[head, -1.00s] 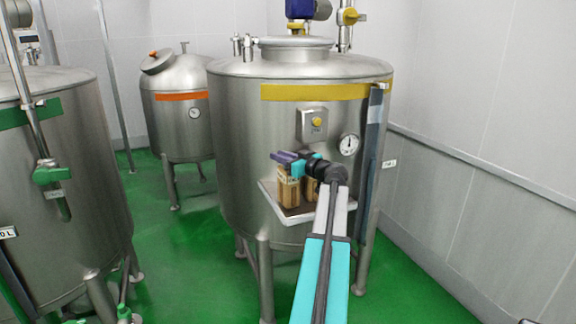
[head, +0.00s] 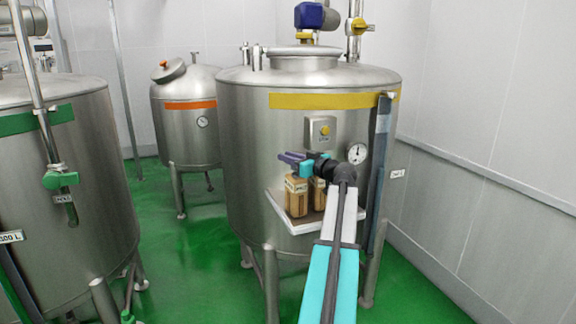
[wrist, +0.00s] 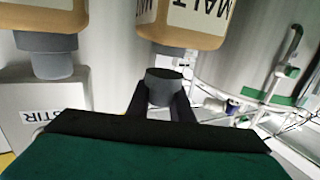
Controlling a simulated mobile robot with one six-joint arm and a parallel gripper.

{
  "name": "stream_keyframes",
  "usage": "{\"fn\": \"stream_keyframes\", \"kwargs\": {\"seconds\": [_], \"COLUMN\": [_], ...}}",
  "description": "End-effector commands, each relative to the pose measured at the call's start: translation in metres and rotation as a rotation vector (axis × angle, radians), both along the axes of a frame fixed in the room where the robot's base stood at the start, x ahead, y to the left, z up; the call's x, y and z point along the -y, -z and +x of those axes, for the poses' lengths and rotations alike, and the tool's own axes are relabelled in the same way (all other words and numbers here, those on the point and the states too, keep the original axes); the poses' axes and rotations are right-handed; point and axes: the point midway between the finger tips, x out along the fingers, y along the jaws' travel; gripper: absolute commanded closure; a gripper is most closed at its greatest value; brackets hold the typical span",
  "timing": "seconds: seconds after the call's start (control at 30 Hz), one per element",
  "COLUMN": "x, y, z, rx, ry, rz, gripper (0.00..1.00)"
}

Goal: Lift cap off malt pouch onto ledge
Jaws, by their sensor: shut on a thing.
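The malt pouch (head: 296,198) is tan with a white label and stands on the white ledge (head: 287,226) on the front of the yellow-banded tank. In the wrist view the malt pouch (wrist: 190,22) appears upside down, with its dark grey spout (wrist: 168,49) bare. My gripper (wrist: 161,95) is shut on the grey cap (wrist: 163,84). A small gap shows between cap and spout. In the head view my gripper (head: 292,157) is just above the pouches, and the cap cannot be made out there.
A second tan pouch (head: 318,192) stands beside the malt pouch; in the wrist view it has a grey cap (wrist: 53,66). A control box (head: 321,128) and a gauge (head: 357,153) are on the tank wall behind. My arm covers the ledge's right side.

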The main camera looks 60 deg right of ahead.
Motion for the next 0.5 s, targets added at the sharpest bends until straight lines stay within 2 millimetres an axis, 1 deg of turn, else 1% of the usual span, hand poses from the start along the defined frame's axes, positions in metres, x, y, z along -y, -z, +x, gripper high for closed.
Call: {"fn": "stream_keyframes", "kwargs": {"seconds": [0.07,0.27,0.37,0.5], "x": [0.0,-0.01,-0.016,-0.025], "y": [-0.006,-0.007,-0.009,-0.01], "z": [0.0,-0.026,-0.041,-0.068], "rx": [0.001,0.001,0.002,0.001], "ry": [0.0,0.002,0.003,0.004], "rz": [-0.001,0.0,-0.001,-0.001], "gripper": [1.0,1.0,1.0,1.0]}}
